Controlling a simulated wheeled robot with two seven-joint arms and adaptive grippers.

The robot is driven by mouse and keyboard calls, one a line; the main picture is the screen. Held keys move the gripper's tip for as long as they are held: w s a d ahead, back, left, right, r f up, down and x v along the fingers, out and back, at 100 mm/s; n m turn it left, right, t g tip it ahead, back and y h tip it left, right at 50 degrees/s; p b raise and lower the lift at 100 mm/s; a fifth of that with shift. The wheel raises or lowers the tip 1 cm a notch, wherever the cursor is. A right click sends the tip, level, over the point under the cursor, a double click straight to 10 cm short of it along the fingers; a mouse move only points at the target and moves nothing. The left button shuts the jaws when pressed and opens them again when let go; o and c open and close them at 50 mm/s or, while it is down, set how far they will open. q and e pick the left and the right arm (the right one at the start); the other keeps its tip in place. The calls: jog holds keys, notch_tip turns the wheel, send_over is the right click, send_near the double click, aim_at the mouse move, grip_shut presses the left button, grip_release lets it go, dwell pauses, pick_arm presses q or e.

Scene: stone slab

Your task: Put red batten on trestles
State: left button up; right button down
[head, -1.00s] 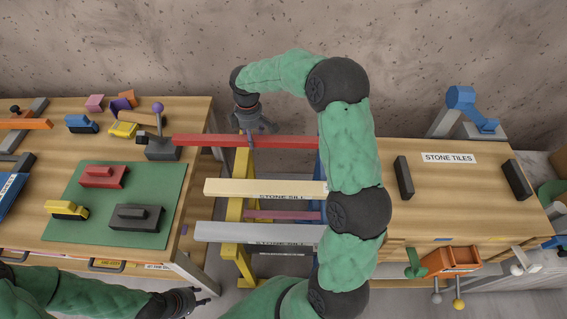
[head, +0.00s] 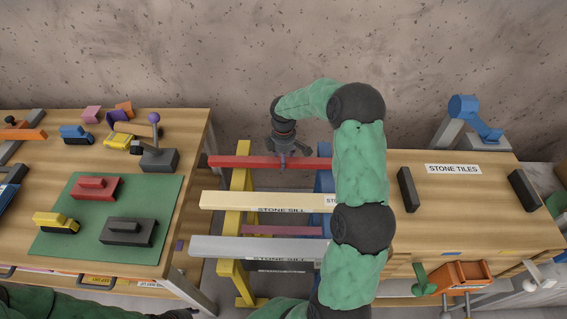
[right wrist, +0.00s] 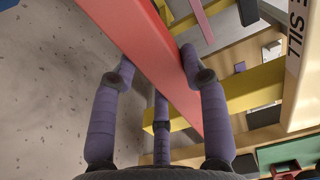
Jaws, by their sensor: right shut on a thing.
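The red batten (head: 236,161) lies crosswise in the head view, its left end just past the left table's edge. It passes over the yellow trestle (head: 238,184) and the blue trestle (head: 324,152); I cannot tell whether it touches them. My right gripper (head: 283,161) is shut on the batten from above. In the right wrist view, its purple fingers (right wrist: 158,75) lie along both sides of the batten (right wrist: 150,50). My arm hides the batten's right end. My left gripper (head: 182,314) barely shows at the bottom edge, its jaws unclear.
A cream stone sill (head: 225,200) and a grey stone sill (head: 215,246) lie across the trestles in front of the batten. The left table (head: 200,135) holds a grey block with a purple-knobbed lever (head: 160,160). The right table (head: 465,215) has dark blocks.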

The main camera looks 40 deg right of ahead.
jog(key=shift+f, duration=0.85)
pick_arm(q)
jog(key=shift+f, duration=0.4)
pick_arm(e)
jog(key=shift+r, duration=0.1)
jog(key=c, duration=0.6)
grip_release()
jog(key=shift+c, duration=0.2)
pick_arm(q)
notch_tip(320, 180, up, 4)
jog(key=p, duration=0.3)
jog(key=shift+f+p, duration=0.1)
jog(key=shift+p, duration=0.2)
pick_arm(e)
notch_tip(320, 180, up, 12)
